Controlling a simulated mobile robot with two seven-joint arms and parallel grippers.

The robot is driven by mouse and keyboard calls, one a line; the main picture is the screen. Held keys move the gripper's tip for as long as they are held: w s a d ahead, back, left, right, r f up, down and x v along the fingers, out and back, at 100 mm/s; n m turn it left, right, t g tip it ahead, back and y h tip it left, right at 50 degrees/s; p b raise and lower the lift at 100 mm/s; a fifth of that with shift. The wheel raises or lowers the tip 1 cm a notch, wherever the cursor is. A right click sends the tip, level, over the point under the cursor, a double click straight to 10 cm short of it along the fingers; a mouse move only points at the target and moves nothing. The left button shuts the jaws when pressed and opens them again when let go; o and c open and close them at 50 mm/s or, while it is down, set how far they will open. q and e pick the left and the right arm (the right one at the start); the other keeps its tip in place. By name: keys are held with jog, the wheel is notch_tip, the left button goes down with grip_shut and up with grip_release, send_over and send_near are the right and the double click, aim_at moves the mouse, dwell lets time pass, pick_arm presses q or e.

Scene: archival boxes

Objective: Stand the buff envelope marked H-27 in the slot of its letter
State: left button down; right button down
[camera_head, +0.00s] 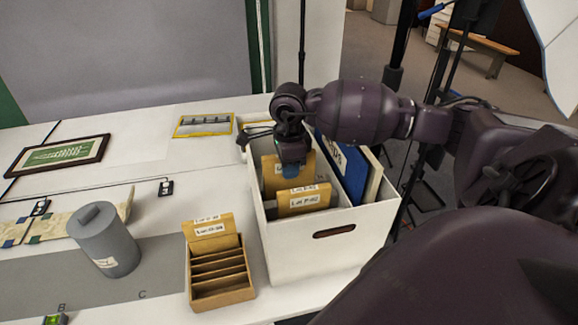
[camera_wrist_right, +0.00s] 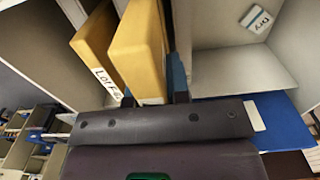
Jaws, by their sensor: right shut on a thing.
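My right gripper (camera_head: 291,170) reaches down into a white archival box (camera_head: 325,258) and is shut on a buff envelope (camera_head: 268,172). In the right wrist view the held envelope (camera_wrist_right: 140,50) is between the fingertips (camera_wrist_right: 155,97). Its label is mostly hidden, so I cannot read H-27 on it. A second buff envelope (camera_head: 304,203), labelled "Lot" with a mark like F-02, stands in front of it in the box; it also shows in the wrist view (camera_wrist_right: 97,48). A small wooden slotted rack (camera_head: 222,290) stands left of the box. My left gripper is not in view.
A buff envelope (camera_head: 208,232) stands in the rack's back; its other visible slots look empty. A blue folder (camera_head: 346,170) leans at the box's right. The grey strip (camera_head: 160,270) is clear beside the rack.

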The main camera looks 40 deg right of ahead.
dwell(0.3)
jog(key=c, duration=1)
grip_release()
notch_tip(320, 180, up, 11)
jog(key=shift+f, duration=0.2)
notch_tip(320, 180, up, 12)
jog(key=p, duration=0.5)
jog(key=shift+r, duration=0.1)
